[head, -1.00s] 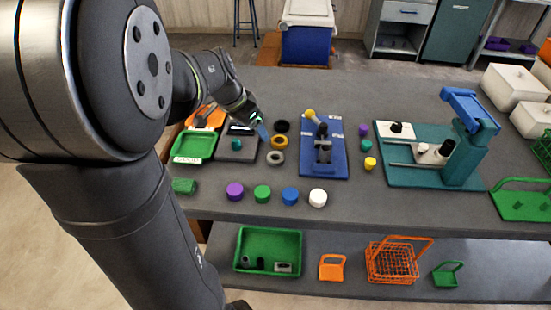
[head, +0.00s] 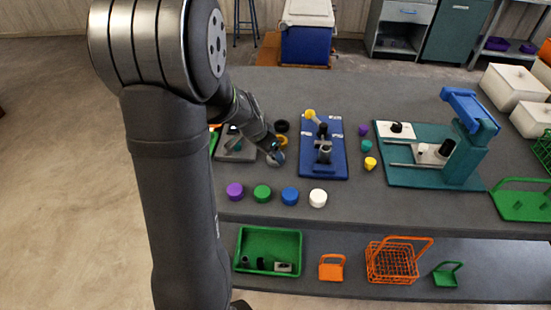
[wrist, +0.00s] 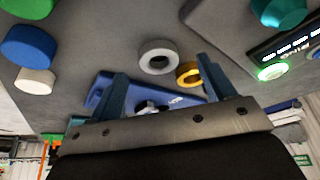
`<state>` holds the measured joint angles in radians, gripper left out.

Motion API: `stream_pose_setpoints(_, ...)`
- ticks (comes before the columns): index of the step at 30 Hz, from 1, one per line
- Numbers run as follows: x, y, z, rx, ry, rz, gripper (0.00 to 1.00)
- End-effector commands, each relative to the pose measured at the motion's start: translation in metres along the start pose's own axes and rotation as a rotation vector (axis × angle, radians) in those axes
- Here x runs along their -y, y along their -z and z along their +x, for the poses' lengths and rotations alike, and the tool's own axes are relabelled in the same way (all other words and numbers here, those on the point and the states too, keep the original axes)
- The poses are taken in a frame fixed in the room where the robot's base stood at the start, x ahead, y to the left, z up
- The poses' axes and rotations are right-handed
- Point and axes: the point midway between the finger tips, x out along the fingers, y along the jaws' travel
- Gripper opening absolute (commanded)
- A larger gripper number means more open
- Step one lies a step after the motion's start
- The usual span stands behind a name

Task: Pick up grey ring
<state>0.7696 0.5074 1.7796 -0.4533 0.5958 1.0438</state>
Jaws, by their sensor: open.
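The grey ring (wrist: 158,43) lies flat on the grey table. In the wrist view it shows beyond the fingertips and roughly between them, nearer the middle of the picture. Nothing is between the fingers. My gripper (wrist: 162,68) is open, with its two blue fingers apart. In the head view my gripper (head: 276,157) is low over the table, left of the blue fixture, and covers most of the spot where the grey ring lies. I cannot tell the exact height of the fingertips above it.
A yellow ring (wrist: 188,70) lies close beside the grey ring, and a black ring (head: 282,126) lies behind. The blue fixture (head: 337,165) stands to the right. Purple (head: 235,191), green (head: 262,193), blue (head: 290,196) and white (head: 318,198) caps line the front. A grey device (head: 236,152) is left.

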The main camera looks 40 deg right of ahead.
Motion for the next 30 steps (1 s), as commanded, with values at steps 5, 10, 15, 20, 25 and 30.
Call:
stream_pose_setpoints(5,-0.004,0.003,0.026,0.001,-0.002,-0.001,0.75)
stream_pose_setpoints(10,-0.003,0.004,0.037,0.0,0.0,-0.001,0.75)
stream_pose_setpoints(15,-0.003,0.004,0.037,0.0,0.001,-0.001,0.75)
stream_pose_setpoints(20,-0.003,0.004,0.037,0.0,0.0,-0.001,0.56)
stream_pose_setpoints(25,-0.003,0.003,0.037,0.0,0.0,-0.001,0.22)
stream_pose_setpoints(30,-0.003,0.004,0.037,0.0,0.001,-0.001,0.21)
